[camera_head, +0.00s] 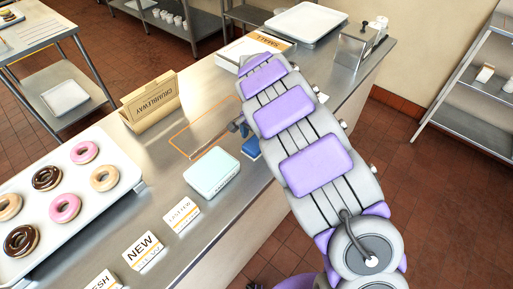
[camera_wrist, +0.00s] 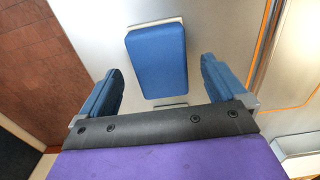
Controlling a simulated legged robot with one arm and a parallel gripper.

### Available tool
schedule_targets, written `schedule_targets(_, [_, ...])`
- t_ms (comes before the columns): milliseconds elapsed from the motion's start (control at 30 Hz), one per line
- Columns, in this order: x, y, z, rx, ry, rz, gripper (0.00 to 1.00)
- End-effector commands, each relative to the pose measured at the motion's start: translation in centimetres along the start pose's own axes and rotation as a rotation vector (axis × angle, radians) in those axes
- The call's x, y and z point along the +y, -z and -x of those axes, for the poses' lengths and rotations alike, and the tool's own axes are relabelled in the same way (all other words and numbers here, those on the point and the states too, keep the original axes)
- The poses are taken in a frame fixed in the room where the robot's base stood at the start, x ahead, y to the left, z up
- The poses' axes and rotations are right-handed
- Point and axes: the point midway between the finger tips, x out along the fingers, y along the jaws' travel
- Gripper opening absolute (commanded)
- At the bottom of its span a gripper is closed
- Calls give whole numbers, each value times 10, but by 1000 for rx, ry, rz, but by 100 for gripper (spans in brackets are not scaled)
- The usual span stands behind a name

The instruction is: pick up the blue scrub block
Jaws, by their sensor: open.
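The blue scrub block (camera_wrist: 157,60) lies on the steel counter, centred ahead of my open gripper (camera_wrist: 164,82) in the wrist view. It appears to have a pale layer along its far edge. One finger is to its left and one to its right, both apart from it in the picture. In the head view the blue block (camera_head: 251,148) shows just left of my arm, partly hidden by it. My gripper (camera_head: 241,127) is mostly hidden there behind my arm.
A pale teal box (camera_head: 212,175) stands near the block. A tan folded sign (camera_head: 150,101) and a donut tray (camera_head: 62,197) are to the left. Small cards (camera_head: 144,250) line the near edge. A metal dispenser (camera_head: 352,46) and white tray (camera_head: 306,24) stand at the far end.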

Motion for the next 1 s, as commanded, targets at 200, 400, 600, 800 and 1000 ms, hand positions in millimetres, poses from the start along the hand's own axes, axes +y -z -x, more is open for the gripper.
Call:
schedule_targets(200, [-1, 0, -22, 2, 2, 1, 98])
schedule_targets(400, [0, 0, -21, 2, 3, 1, 95])
schedule_targets(600, [0, 1, -21, 1, 2, 0, 76])
schedule_targets(800, [0, 0, -21, 1, 1, 1, 57])
schedule_targets(1000, [0, 0, -21, 1, 1, 1, 38])
